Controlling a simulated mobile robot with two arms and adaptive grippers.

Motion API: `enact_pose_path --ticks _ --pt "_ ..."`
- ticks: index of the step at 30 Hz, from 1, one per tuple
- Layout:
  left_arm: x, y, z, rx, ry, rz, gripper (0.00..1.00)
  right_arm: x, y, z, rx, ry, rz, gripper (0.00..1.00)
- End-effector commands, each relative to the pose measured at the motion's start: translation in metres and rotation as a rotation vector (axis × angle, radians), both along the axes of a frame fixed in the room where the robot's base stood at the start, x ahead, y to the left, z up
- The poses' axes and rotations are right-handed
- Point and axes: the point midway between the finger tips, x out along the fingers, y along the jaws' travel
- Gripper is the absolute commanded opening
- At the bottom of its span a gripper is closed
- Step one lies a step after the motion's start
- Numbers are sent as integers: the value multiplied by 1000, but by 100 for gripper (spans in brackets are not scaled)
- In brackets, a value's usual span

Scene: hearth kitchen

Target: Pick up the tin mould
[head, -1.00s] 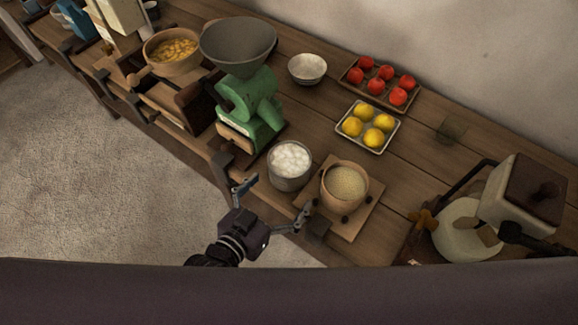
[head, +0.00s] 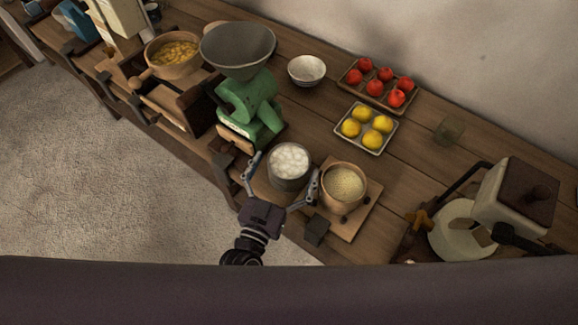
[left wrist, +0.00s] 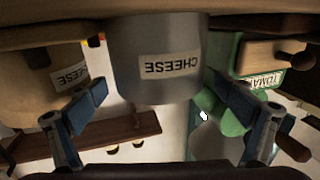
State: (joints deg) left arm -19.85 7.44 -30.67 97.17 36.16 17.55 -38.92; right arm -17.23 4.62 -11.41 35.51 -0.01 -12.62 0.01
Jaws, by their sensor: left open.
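The tin mould (head: 288,178) is a grey metal cup full of white lumps, upright near the counter's front edge. In the left wrist view the tin mould (left wrist: 158,85) carries an upside-down CHEESE label. My left gripper (head: 285,173) is open, with one finger on each side of the tin. In the left wrist view the gripper (left wrist: 160,97) has its fingers spread wide and the tin's wall lies ahead between them. I cannot tell whether either finger touches it. My right gripper is not in view.
A wooden tub (head: 344,184) of pale grains on a board stands close right of the tin, near the right finger. A tray of lemons (head: 364,150) lies behind right. A dark block (head: 316,230) sits at the counter edge.

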Motion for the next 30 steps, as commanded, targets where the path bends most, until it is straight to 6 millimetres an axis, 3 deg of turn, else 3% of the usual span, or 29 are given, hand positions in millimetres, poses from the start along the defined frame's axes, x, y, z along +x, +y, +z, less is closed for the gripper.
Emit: enact_pose_path --ticks 4,12,30 --pt "14 -6 2 -3 -1 0 96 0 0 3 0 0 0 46" --pt "16 -7 0 -1 0 0 94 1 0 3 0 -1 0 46" --pt "15 -6 0 -1 0 0 28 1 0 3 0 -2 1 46"
